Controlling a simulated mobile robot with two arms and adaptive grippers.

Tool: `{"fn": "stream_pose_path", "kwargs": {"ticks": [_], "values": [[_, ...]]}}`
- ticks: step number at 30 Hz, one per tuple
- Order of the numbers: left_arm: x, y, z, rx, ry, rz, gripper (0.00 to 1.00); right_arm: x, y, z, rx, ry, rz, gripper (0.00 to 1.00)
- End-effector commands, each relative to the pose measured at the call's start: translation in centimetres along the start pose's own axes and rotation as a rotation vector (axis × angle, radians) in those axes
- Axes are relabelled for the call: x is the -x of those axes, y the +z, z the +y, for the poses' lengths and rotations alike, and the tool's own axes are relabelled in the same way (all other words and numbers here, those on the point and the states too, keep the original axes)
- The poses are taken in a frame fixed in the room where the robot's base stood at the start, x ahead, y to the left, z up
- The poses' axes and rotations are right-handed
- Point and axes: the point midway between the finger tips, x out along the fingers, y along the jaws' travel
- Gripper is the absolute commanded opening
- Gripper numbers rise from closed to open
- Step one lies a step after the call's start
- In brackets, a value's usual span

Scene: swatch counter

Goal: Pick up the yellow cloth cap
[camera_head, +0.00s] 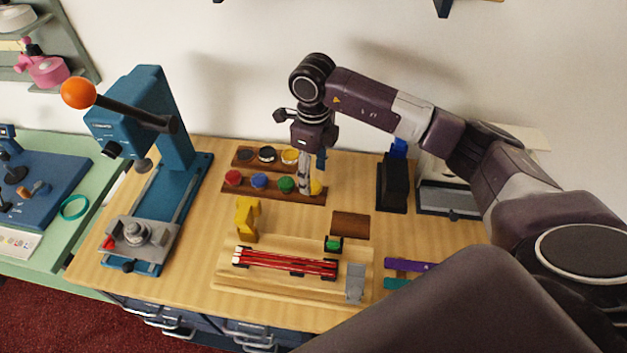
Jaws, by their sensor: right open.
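A yellow rounded piece (317,187), which looks like the yellow cloth cap, sits at the right end of the front wooden rack (262,194). It is partly hidden by my right gripper (305,186). That gripper points down over the right end of the rack, open, with its fingers close to the yellow piece and the green piece (287,185). I cannot tell whether it touches either one. Nothing shows held in it. A second yellow round piece (290,156) sits in the back rack (243,157). My left gripper is not in view.
Red (233,178) and blue (259,181) pieces share the front rack. A yellow upright object (247,216) and a wooden board with red rods (285,262) stand nearer. A blue press (150,130) is left, a black stand (393,185) right.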

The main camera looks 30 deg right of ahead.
Motion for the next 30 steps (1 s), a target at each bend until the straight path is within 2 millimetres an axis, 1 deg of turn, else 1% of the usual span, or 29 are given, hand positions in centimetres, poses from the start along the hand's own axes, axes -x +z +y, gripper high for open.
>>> {"fn": "stream_pose_path", "kwargs": {"ticks": [1,3,6,9,14,21,30], "values": [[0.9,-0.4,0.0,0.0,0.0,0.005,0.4,-0.3,-0.2,0.1,0.001,0.002,0.004,0.53],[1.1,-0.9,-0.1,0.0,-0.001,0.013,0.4,-1.4,-0.1,0.1,0.001,0.003,0.003,0.53],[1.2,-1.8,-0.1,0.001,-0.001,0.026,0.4,-2.4,-0.1,0.0,0.0,0.0,0.002,0.53],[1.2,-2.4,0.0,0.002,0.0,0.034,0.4,-2.7,-0.1,0.0,0.0,-0.001,0.0,0.53],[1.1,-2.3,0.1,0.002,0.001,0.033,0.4,-2.7,-0.1,0.0,0.001,-0.001,0.0,0.53],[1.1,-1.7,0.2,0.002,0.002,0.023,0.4,-2.6,-0.1,0.0,0.001,-0.001,0.0,0.26],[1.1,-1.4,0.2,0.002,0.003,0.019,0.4,-2.6,-0.1,0.0,0.0,-0.001,-0.001,0.25]]}}
